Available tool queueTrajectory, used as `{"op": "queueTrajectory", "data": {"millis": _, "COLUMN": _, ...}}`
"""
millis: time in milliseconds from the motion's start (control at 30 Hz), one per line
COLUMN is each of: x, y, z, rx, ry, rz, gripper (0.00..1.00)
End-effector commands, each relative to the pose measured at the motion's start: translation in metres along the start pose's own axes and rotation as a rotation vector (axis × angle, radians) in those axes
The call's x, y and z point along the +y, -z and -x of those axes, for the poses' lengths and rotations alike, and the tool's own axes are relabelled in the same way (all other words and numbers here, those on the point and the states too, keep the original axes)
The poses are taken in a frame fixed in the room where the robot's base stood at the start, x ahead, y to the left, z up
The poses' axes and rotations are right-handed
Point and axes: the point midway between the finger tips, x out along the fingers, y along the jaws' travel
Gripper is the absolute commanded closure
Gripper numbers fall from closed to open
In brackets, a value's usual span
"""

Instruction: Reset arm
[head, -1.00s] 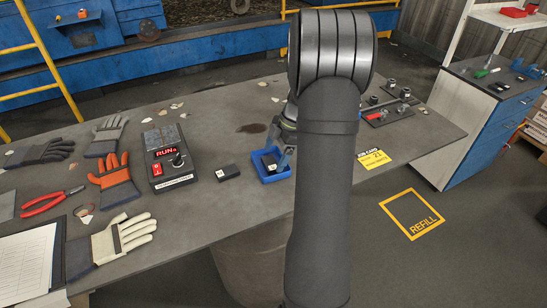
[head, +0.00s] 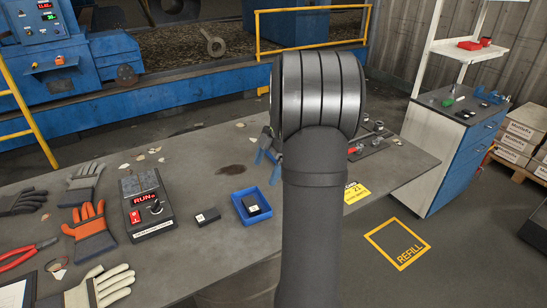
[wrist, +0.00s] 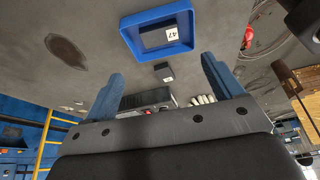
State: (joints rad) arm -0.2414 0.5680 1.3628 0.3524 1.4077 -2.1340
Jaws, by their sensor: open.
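My gripper (head: 267,150) is mostly hidden behind my own arm in the head view; its blue fingers show just left of the arm, above the table. In the wrist view my gripper (wrist: 163,88) has its two blue fingers wide apart with nothing between them. A blue tray (head: 238,205) sits on the table in front of the fingers, apart from them, with a black block (head: 255,203) lying in it. The tray also shows in the wrist view (wrist: 128,24), with the labelled block (wrist: 155,37) inside.
A second black block (head: 207,217) lies left of the tray, beside a control box (head: 147,209) reading RUN. Gloves (head: 90,232) and red pliers (head: 28,252) lie at the left. Fittings (head: 372,135) stand right of my arm, near a yellow card (head: 355,192).

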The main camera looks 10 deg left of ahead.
Motion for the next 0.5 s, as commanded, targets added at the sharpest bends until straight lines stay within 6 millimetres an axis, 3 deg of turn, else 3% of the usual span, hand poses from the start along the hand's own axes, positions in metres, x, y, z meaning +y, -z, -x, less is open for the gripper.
{"op": "queueTrajectory", "data": {"millis": 167, "x": 0.000, "y": 0.000, "z": -0.014, "rx": 0.002, "ry": 0.002, "rz": 0.000, "gripper": 0.15}}
{"op": "queueTrajectory", "data": {"millis": 500, "x": -0.001, "y": 0.001, "z": -0.080, "rx": 0.002, "ry": 0.005, "rz": 0.000, "gripper": 0.15}}
